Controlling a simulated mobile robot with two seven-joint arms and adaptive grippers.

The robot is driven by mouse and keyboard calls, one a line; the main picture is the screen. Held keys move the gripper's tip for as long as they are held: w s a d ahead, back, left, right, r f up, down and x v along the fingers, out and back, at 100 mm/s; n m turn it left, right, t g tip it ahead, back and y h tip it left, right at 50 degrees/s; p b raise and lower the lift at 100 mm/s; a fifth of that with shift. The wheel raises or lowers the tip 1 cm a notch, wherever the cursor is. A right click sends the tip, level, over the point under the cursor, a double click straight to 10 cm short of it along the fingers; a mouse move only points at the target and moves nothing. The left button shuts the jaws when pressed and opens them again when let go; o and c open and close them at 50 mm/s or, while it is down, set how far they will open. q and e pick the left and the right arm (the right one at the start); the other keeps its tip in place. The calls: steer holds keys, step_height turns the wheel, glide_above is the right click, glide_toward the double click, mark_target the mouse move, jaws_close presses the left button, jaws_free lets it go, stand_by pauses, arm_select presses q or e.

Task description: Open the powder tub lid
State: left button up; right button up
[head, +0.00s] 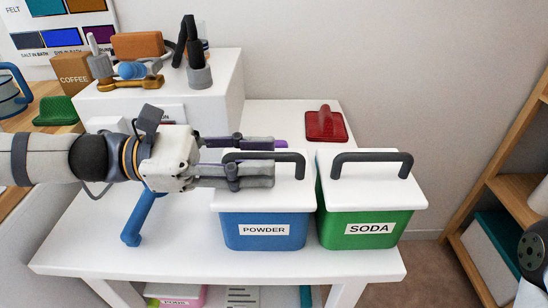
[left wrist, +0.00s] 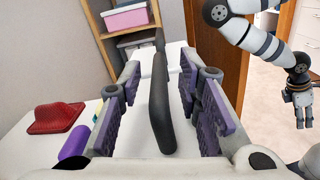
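The blue powder tub (head: 264,232) stands on the white table with its white lid (head: 290,195) closed and a dark arched handle (head: 297,156) on top. My left gripper (head: 272,162) reaches in from the left over the lid, its fingers on either side of the handle. In the left wrist view the handle (left wrist: 160,100) stands between the purple pads with a gap on each side, so the gripper is open. My right gripper (left wrist: 299,108) hangs in the air far from the tub, its fingers apart.
The green soda tub (head: 365,230) stands close against the right side of the powder tub. A red object with a handle (head: 325,124) lies behind them. A blue tool (head: 143,218) lies left of the tub. A white raised block (head: 215,90) holds several items at the back left.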

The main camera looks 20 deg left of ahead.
arm_select(q)
steer(key=shift+x, duration=1.1)
steer(key=shift+r, duration=0.1)
jaws_close()
steer(key=shift+w, duration=0.1)
